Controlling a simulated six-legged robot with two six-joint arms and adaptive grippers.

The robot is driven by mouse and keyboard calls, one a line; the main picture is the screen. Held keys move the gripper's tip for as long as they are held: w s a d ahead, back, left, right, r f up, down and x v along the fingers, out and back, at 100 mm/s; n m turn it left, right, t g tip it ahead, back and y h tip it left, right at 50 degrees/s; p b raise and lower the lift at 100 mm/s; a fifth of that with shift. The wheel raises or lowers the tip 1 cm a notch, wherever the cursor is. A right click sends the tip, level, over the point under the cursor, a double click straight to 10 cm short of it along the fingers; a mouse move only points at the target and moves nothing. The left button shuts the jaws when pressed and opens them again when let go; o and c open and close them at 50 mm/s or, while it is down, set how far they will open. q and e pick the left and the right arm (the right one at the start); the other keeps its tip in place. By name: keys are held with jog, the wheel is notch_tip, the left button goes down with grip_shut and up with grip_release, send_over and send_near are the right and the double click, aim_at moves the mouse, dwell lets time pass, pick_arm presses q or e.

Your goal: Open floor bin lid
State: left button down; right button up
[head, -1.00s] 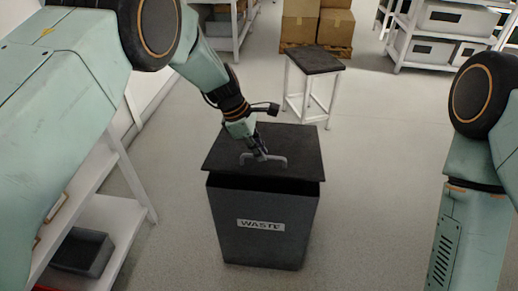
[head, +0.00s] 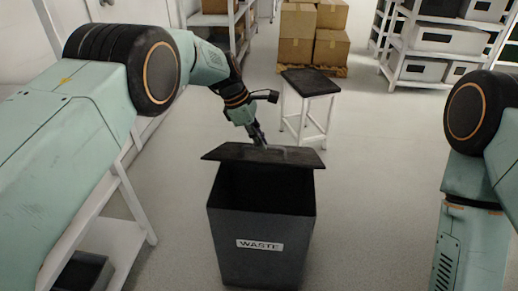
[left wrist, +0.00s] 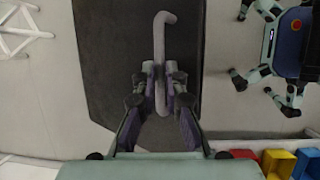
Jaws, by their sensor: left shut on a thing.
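The dark grey floor bin (head: 262,245) stands on the floor in front of me in the head view, with a white WASTE label on its front. Its black lid (head: 225,152) is tilted up above the bin, its near edge raised so that the dark inside shows. My left gripper (head: 262,144) is shut on the grey lid handle (head: 300,153). In the left wrist view the handle (left wrist: 160,50) passes between the two fingers (left wrist: 161,85), with the lid (left wrist: 105,60) behind it. My right gripper is out of view; only part of my right arm shows.
A white stool with a black seat (head: 311,82) stands just behind the bin to the right. Cardboard boxes (head: 298,30) are stacked farther back. White shelves (head: 135,215) run along the left, and more shelves (head: 425,50) stand back right. The floor right of the bin is clear.

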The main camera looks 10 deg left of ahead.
pick_arm(q)
jog(key=shift+w+r, duration=0.85)
jog(key=shift+w, duration=0.05)
jog(key=c, duration=1.4)
grip_release()
jog(key=shift+r, duration=0.1)
jog(key=v, duration=1.2)
jog(key=shift+s, duration=0.1)
